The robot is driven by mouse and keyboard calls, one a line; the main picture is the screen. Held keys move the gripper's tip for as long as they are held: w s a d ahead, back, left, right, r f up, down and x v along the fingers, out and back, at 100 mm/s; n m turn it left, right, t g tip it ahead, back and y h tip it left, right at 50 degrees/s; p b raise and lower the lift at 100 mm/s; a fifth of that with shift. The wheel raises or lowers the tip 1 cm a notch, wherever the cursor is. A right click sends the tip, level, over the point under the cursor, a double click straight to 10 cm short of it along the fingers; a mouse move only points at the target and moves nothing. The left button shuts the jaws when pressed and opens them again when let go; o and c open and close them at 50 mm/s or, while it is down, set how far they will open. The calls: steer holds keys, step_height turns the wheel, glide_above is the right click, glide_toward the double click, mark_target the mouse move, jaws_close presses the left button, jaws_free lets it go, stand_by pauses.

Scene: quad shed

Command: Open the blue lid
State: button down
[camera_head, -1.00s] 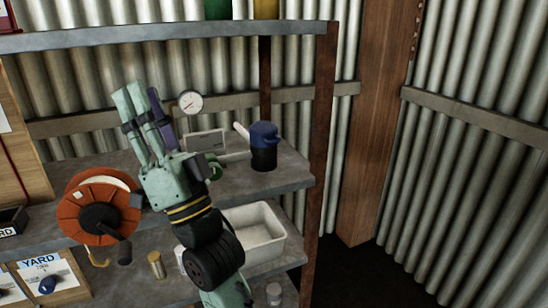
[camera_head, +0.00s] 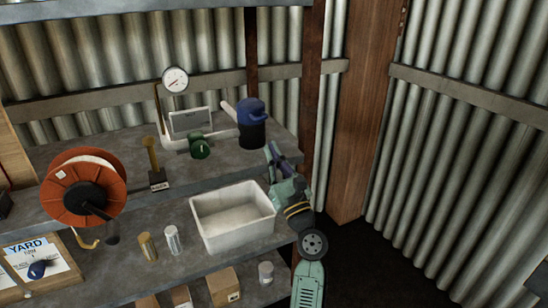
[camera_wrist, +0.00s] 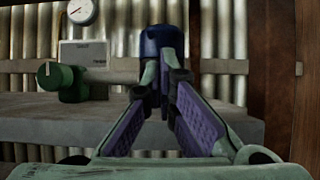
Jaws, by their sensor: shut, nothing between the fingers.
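The blue lid (camera_head: 251,110) sits on top of a dark upright canister (camera_head: 252,134) near the right end of the upper shelf. In the wrist view the lid (camera_wrist: 162,41) is straight ahead, beyond my fingertips, and the canister body is mostly hidden behind them. My gripper (camera_head: 273,151) is at the shelf's front edge, below and slightly right of the canister in the head view. Its fingers (camera_wrist: 166,68) come together at the tips with nothing between them. I see no contact with the lid.
A green-knobbed valve (camera_head: 200,146) on a pale pipe, a gauge (camera_head: 175,80) and a small grey panel (camera_head: 190,121) stand left of the canister. A white bin (camera_head: 233,216) is on the shelf below. A rusty post (camera_head: 308,100) rises close on the right.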

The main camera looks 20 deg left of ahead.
mark_target(255, 115)
steer(key=x, duration=0.6)
steer(key=shift+p, duration=0.4)
steer(key=shift+s+r, duration=0.1)
steer(key=shift+r+p, duration=0.35)
steer(key=shift+p, duration=0.2)
